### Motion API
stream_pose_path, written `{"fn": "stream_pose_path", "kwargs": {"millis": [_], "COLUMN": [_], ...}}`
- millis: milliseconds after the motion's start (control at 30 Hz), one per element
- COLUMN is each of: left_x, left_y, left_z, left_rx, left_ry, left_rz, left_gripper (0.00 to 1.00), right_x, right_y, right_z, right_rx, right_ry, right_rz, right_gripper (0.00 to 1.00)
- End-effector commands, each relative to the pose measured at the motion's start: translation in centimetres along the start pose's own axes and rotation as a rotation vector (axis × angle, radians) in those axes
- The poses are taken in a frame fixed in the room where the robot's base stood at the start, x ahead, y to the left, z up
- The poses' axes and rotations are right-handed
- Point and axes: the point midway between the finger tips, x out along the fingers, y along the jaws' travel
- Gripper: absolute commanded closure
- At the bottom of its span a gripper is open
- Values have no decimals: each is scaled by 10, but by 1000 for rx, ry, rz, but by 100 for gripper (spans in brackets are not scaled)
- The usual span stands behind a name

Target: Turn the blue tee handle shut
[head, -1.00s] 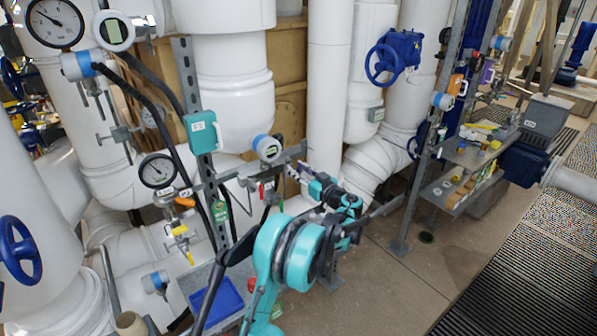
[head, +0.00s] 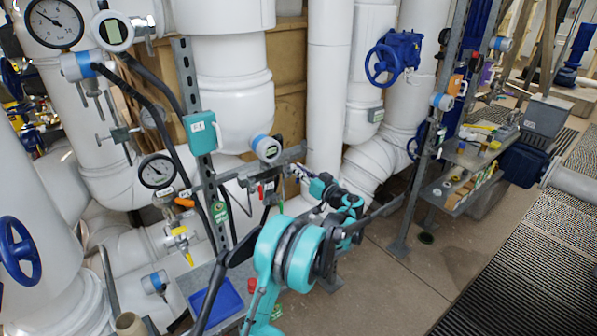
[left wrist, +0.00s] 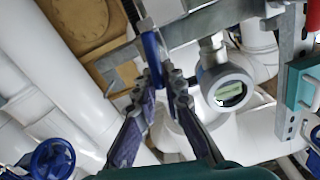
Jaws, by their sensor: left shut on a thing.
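The blue tee handle (left wrist: 152,52) shows in the left wrist view as a narrow blue bar between my fingertips, below a metal rail. My left gripper (left wrist: 162,80) is shut on it, with a dark finger on either side. In the head view my left gripper (head: 294,173) reaches up and left to the pipe rail, right of a small round display gauge. The handle is hard to make out there, as the gripper covers it. My right gripper is in neither view.
A metal rail (left wrist: 205,25) runs just behind the fingers. A round display gauge (left wrist: 228,88) sits close on the right, and it also shows in the head view (head: 267,149). A teal box (head: 201,132) is on the upright post. Large white pipes stand behind.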

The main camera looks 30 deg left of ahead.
Motion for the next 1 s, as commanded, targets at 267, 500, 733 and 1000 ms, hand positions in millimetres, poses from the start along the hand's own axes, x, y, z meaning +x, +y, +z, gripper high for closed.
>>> {"fn": "stream_pose_path", "kwargs": {"millis": [267,500,733,1000], "left_x": [0,0,0,0], "left_y": [7,13,18,22], "left_z": [1,4,7,12], "left_rx": [257,485,703,957], "left_ry": [0,0,0,1], "left_rz": [1,1,2,2], "left_gripper": [100,100,100,100], "right_x": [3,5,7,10], "right_y": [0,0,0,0], "right_z": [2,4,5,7], "right_rx": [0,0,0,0], "right_ry": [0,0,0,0], "right_rz": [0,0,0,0], "right_gripper": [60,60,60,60]}}
